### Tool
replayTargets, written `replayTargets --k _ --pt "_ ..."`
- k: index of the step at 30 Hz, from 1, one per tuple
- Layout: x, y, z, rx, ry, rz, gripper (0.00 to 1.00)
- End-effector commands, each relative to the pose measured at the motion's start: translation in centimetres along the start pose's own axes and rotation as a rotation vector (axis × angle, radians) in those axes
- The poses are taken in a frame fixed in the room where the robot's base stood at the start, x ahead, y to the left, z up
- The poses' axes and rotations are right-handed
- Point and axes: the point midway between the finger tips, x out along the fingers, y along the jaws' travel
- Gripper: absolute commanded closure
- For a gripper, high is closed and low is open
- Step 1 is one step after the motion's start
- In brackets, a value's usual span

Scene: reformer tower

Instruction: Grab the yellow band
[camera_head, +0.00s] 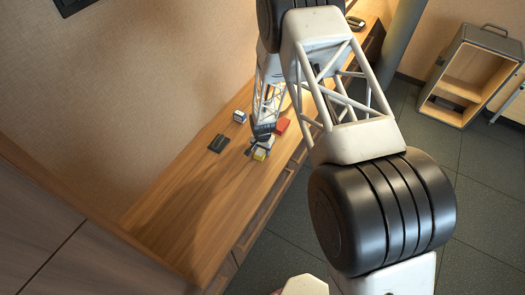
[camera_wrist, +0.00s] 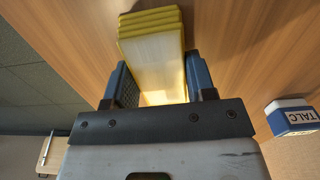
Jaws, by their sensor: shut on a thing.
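The yellow band (camera_wrist: 152,60) shows in the wrist view as a folded, layered yellow piece with a pale, bright inner face. It sits between the two blue-grey fingers of my gripper (camera_wrist: 162,82), which is shut on it. In the head view the yellow band (camera_head: 260,154) is a small yellow patch at the tip of my gripper (camera_head: 262,145), over the wooden counter (camera_head: 185,205). The gripper and arm partly hide it there. I cannot tell whether it touches the counter.
A white and blue box marked TALC (camera_wrist: 290,116) stands near my gripper; it also shows in the head view (camera_head: 239,117). A red block (camera_head: 281,126) and a dark flat object (camera_head: 219,143) lie close by. The counter's near end is clear. An open wooden cabinet (camera_head: 451,116) stands at right.

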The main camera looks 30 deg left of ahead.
Motion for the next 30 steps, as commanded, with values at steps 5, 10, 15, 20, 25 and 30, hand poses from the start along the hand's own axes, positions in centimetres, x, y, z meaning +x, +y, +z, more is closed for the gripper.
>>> replayTargets --k 5,10,15,20,25,30 --pt "0.0 0.0 0.0 0.000 0.000 0.000 0.73" --pt "-0.1 0.0 0.0 0.000 0.000 0.000 0.73" --pt "-0.5 0.0 0.0 0.000 0.000 0.000 0.73" --pt "-1.5 0.0 -0.1 0.000 0.001 -0.001 0.73" --pt "-3.2 0.0 0.0 0.000 0.001 0.000 0.73" --pt "-3.8 1.5 1.8 0.000 -0.001 0.001 0.73"
